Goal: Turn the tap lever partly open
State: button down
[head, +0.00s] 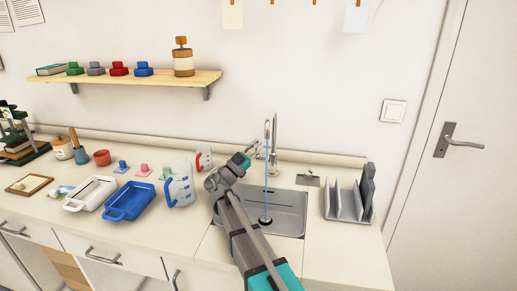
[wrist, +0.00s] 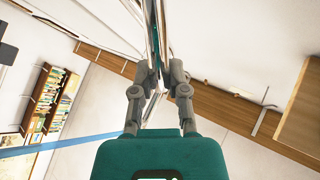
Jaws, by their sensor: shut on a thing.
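The tall chrome tap (head: 275,140) stands behind the sink (head: 290,198). A thin blue stream of water (head: 266,180) falls from its spout to the drain; a blue band of water (wrist: 60,145) also crosses the left of the wrist view. My gripper (head: 257,149) is at the left side of the tap. In the wrist view my gripper (wrist: 161,70) is shut on a thin shiny metal piece, the tap lever (wrist: 155,38), running up between the fingers. The lever is too small in the head view to tell its angle.
A grey rack (head: 345,205) stands on the right. A wall shelf (head: 130,80) is above the counter's left part.

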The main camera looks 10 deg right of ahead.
jog(key=shift+d, duration=0.2)
jog(key=c, duration=0.8)
grip_release()
jog(key=shift+f, duration=0.1)
jog(key=shift+c, duration=0.2)
jog(key=shift+o, duration=1)
jog(key=shift+a, duration=0.1)
